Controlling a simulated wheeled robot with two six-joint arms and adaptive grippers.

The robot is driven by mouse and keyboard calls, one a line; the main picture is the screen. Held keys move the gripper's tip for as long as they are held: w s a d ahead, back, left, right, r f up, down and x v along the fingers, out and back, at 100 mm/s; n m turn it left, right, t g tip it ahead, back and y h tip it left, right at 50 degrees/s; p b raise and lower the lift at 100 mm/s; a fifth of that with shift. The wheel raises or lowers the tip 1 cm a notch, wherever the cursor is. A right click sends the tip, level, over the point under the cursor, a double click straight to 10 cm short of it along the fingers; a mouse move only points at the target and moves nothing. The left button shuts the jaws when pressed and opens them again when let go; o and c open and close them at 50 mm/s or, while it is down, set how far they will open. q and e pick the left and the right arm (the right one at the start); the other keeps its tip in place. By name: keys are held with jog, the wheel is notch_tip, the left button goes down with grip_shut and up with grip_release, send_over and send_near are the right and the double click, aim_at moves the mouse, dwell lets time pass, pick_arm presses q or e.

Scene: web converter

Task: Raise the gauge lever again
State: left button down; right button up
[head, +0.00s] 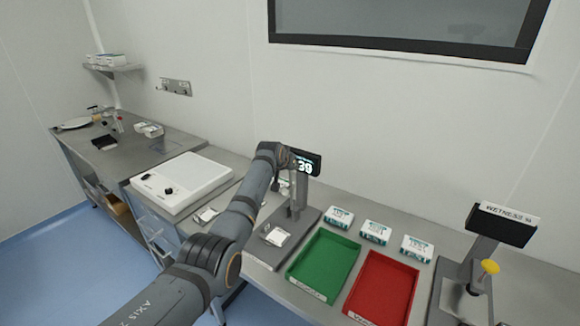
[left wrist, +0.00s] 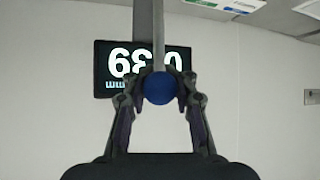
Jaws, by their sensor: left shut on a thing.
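The thickness gauge stands on the bench with a grey base (head: 305,222) and a dark display (head: 309,161) showing "39" in part. The display (left wrist: 117,68) appears upside down in the left wrist view. My left gripper (left wrist: 159,92) has its fingers around the blue ball knob (left wrist: 159,87) of the gauge lever, whose rod (left wrist: 158,35) runs along the picture from the knob. In the head view my left arm hides the knob and fingertips. A small white packet (head: 276,237) lies on the gauge base. My right gripper is not in view.
A green tray (head: 324,264) and a red tray (head: 383,288) sit right of the gauge, with white packs (head: 375,231) behind them. A wetness tester (head: 488,238) with a yellow knob stands at the far right. A white device (head: 181,183) is at left.

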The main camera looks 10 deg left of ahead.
pick_arm(q)
jog(key=shift+w+d+r, duration=0.1)
jog(key=shift+w+r, duration=0.05)
jog(key=shift+r, duration=0.45)
jog(key=c, duration=1.4)
grip_release()
jog(key=shift+c, duration=0.2)
jog(key=o, duration=0.4)
jog(key=shift+s+d, duration=0.2)
jog(key=shift+s, duration=0.2)
jog(key=shift+w+a+f, duration=0.1)
jog(key=shift+a+f, duration=0.1)
jog(key=shift+f, duration=0.05)
jog(key=v, duration=1.2)
jog(key=shift+d+r, duration=0.1)
jog(key=shift+d, duration=0.05)
